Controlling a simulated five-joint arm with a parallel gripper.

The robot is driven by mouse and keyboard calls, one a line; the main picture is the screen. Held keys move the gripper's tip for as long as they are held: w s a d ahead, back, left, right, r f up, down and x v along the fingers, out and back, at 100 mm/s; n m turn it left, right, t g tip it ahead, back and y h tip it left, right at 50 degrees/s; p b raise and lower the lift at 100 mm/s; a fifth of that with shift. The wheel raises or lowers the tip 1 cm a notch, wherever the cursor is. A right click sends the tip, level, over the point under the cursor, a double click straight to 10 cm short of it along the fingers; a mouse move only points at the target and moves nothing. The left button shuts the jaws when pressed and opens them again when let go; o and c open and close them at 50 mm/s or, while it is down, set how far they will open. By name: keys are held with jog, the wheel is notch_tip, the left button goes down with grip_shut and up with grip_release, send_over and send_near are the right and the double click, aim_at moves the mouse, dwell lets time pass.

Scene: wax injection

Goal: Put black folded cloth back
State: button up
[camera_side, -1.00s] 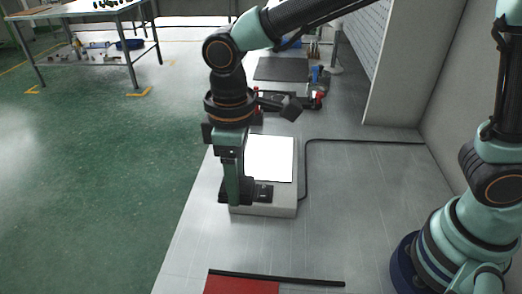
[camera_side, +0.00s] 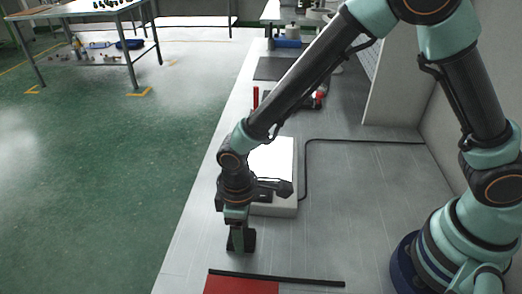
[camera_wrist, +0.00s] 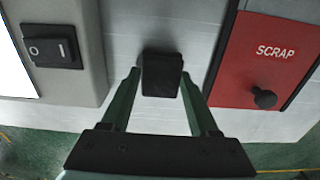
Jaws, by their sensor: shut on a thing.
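The black folded cloth (camera_wrist: 162,70) is a small dark block between my fingertips in the wrist view. My gripper (camera_wrist: 161,82) has one green finger against each side of it. In the side view my gripper (camera_side: 238,238) points down near the table's left edge, with the dark cloth (camera_side: 249,240) at its fingertips. It is low over the table, in the gap between the light box and the red panel. I cannot tell whether the cloth touches the table.
A light box (camera_side: 284,207) with a bright white top and a black switch (camera_wrist: 52,46) stands just behind. A red panel marked SCRAP (camera_wrist: 265,58), with a dark knob (camera_wrist: 264,98), lies in front beside a black bar (camera_side: 300,281). The table (camera_side: 360,200) is clear to the right.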

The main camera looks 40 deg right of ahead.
jog(key=shift+f, duration=0.1)
jog(key=o, duration=1.4)
jog(key=shift+o, duration=0.2)
notch_tip(320, 180, up, 12)
jog(key=s+d+r+m+t, duration=0.1)
jog(key=d+r+m, duration=0.3)
jog(key=d, duration=0.8)
jog(key=s+d+r+m+t, duration=0.2)
jog(key=d+r+m+t, duration=0.2)
jog(key=d+r, duration=0.4)
jog(key=d+m, duration=0.1)
jog(key=d, duration=0.3)
jog(key=shift+d+t, duration=0.2)
jog(key=shift+t, duration=0.1)
